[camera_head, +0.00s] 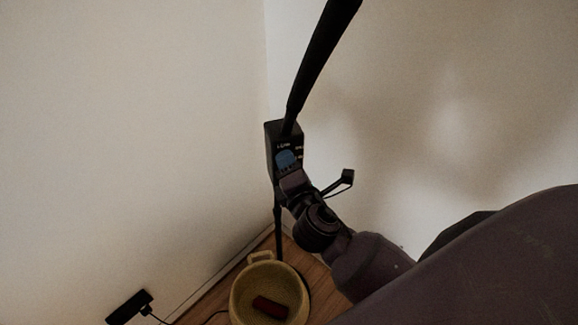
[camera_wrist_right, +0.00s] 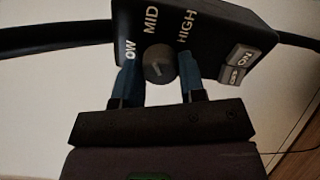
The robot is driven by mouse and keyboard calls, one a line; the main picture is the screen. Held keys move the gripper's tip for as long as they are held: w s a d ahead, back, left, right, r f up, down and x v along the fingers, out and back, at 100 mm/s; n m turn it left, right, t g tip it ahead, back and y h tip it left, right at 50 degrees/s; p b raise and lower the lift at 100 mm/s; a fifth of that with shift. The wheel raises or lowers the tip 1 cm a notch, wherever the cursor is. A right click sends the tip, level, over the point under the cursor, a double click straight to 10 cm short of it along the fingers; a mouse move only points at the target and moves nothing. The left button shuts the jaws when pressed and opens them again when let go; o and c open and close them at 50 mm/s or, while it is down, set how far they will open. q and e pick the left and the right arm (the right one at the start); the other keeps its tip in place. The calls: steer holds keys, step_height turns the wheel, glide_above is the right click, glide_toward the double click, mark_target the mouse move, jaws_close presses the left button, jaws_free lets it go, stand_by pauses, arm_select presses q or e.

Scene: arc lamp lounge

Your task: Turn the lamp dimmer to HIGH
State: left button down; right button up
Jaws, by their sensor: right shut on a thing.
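The lamp dimmer (camera_head: 270,142) is a black box on the dark lamp pole, near the middle of the head view. In the right wrist view the box (camera_wrist_right: 217,40) carries the words LOW, MID and HIGH in an arc above a round grey dimmer knob (camera_wrist_right: 157,56). The knob has a short pale mark, whose pointing direction I cannot tell for sure. My right gripper (camera_head: 287,161) is at the face of the box. Its blue fingers sit on either side of the knob, shut on it. The fingers partly cover the LOW label. My left gripper is not in view.
An ON/OFF switch (camera_wrist_right: 240,67) sits on the box, right of HIGH. The lamp pole (camera_head: 318,58) rises above the box. A yellow basket (camera_head: 238,300) with a dark red object stands on the wooden floor below. A black power strip (camera_head: 129,307) lies at lower left. Pale walls meet behind.

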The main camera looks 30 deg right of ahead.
steer(key=m, duration=1.2)
steer(key=shift+f, duration=0.1)
stand_by(0.6)
steer(key=o, duration=0.9)
steer(key=shift+s, duration=0.1)
